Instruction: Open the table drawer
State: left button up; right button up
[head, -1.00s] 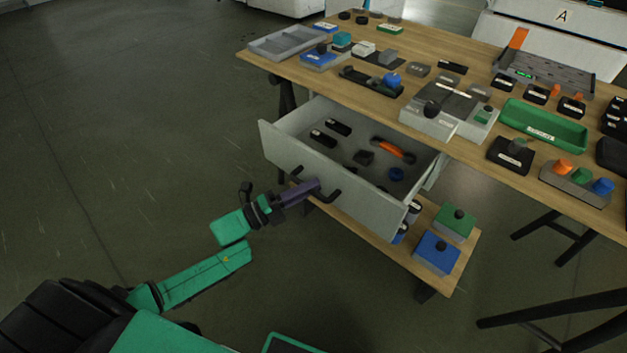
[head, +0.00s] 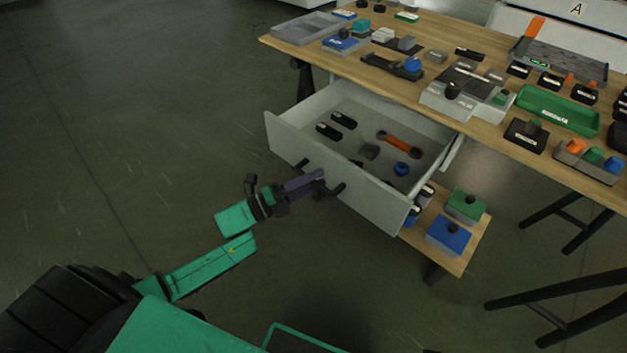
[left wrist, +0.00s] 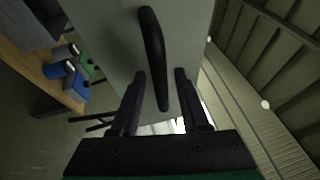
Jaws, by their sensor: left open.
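The table drawer (head: 335,182) is a grey box pulled out from under the wooden table (head: 440,98), with its inside showing. Its black bar handle (head: 338,189) is on the front panel and is partly covered by my gripper in the head view. My left gripper (head: 318,176) is at the handle. In the left wrist view the handle (left wrist: 153,55) stands between the two open fingers (left wrist: 158,90), which are apart from each other; I cannot tell whether either touches it. My right gripper is not in view.
The drawer holds an orange-handled tool (head: 400,142), a blue round piece (head: 401,169) and several dark pieces. Below is a shelf with green (head: 466,204) and blue (head: 448,235) boxes. The tabletop is crowded. The floor at left is clear.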

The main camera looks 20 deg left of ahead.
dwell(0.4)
pick_arm(q)
jog(key=v, duration=1.4)
jog(key=shift+a+p, duration=0.3)
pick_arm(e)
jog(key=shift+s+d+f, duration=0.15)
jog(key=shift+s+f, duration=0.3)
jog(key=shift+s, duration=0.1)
pick_arm(q)
jog(key=shift+s, duration=0.1)
